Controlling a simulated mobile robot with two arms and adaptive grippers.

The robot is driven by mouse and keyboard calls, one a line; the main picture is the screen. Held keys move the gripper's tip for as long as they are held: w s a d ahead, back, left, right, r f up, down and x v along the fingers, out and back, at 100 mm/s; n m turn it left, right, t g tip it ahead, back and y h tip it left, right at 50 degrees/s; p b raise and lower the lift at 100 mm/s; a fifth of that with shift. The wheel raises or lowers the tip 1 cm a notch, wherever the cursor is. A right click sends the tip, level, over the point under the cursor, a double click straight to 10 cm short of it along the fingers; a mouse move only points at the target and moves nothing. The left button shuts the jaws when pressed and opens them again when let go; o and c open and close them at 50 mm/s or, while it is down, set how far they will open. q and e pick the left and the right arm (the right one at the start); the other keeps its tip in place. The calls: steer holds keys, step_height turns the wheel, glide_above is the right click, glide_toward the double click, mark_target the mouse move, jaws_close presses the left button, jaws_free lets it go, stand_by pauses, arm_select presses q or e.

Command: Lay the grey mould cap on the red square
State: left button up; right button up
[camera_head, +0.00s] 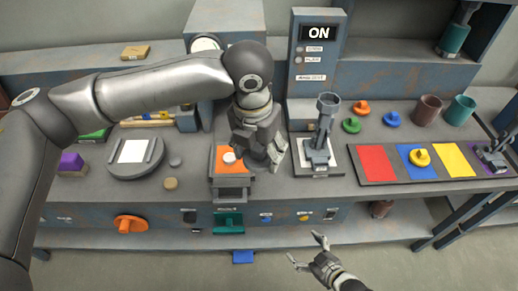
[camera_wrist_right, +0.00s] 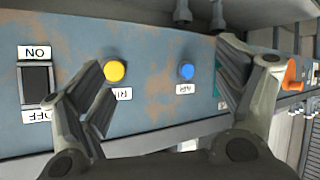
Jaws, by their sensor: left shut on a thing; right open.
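The red square (camera_head: 377,164) lies at the left end of a row of coloured squares on the bench and is bare. My left gripper (camera_head: 263,154) is above the bench, left of the red square and over the right edge of an orange pad. It is shut on a grey thing, apparently the grey mould cap, which is mostly hidden and blends with the fingers. My right gripper (camera_head: 308,252) is open and empty, low in front of the bench. The right wrist view shows its open fingers (camera_wrist_right: 165,95) before a panel.
A yellow cap (camera_head: 420,157) sits on the blue square (camera_head: 409,172); the yellow square (camera_head: 453,160) is bare. A grey press (camera_head: 322,135) stands between my left gripper and the red square. Orange, green and blue caps lie behind, beside two cups (camera_head: 427,110).

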steer(key=s+d+f+m+g+h, duration=0.2)
steer(key=s+d+f+g+h, duration=0.15)
steer(key=s+f, duration=0.6)
steer(key=s+d+f+m+g+h, duration=0.25)
steer(key=s+d+f, duration=0.25)
steer(key=s+f, duration=0.4)
steer(key=s+f+m+g, duration=0.1)
steer(key=s+f+g, duration=0.1)
steer(key=s, duration=1.1)
steer(key=shift+s+f+m+g, duration=0.15)
steer(key=shift+s+m+g, duration=0.2)
steer(key=shift+g, duration=0.25)
